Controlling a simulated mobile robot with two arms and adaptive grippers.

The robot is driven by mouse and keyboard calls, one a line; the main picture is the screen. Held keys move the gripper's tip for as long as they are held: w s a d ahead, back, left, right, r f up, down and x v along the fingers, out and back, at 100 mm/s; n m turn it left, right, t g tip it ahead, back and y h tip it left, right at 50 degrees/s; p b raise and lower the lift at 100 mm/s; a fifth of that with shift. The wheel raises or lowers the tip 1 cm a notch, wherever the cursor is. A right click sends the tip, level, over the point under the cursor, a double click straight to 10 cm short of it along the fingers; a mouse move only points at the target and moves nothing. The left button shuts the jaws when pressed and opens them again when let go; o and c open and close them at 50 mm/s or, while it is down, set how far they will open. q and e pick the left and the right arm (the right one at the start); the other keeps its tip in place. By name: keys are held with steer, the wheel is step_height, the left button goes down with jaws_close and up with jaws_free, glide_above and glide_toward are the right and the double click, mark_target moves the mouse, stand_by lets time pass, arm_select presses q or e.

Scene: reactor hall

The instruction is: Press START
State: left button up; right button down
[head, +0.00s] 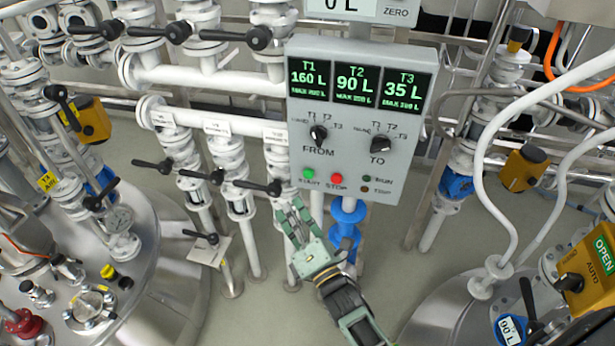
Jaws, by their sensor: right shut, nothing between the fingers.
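The grey control box (344,112) faces me near the middle of the head view. Its green START button (309,173) is at the lower left of its face, with the red STOP button (337,179) to its right. Above them are the black FROM knob (318,133) and the TO knob (380,143). Three displays read T1 160 L, T2 90 L and T3 35 L. My right gripper (298,211) is shut and empty, below the START button in the picture. I cannot tell how far it is from the box. My left gripper is not in view.
White pipes with black-handled valves (264,187) stand left of the box. A steel tank (130,245) is at the left, another (440,310) at the lower right. White hoses (482,190) curve at the right.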

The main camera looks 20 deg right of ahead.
mark_target(308, 174)
steer(key=w+d+b, duration=0.1)
steer(key=w+d, duration=0.2)
steer(key=w, duration=0.2)
steer(key=shift+w+d+b, duration=0.2)
steer(key=shift+d+b, duration=0.1)
steer(key=shift+b, duration=0.1)
stand_by(1.2)
steer(key=shift+w+d, duration=0.25)
steer(key=shift+w, duration=0.05)
steer(key=shift+w+d+b, duration=0.3)
steer(key=shift+w+b, duration=0.15)
stand_by(0.7)
stand_by(0.4)
steer(key=shift+s+a+p, duration=0.3)
steer(key=shift+s+a, duration=0.25)
steer(key=shift+s, duration=0.25)
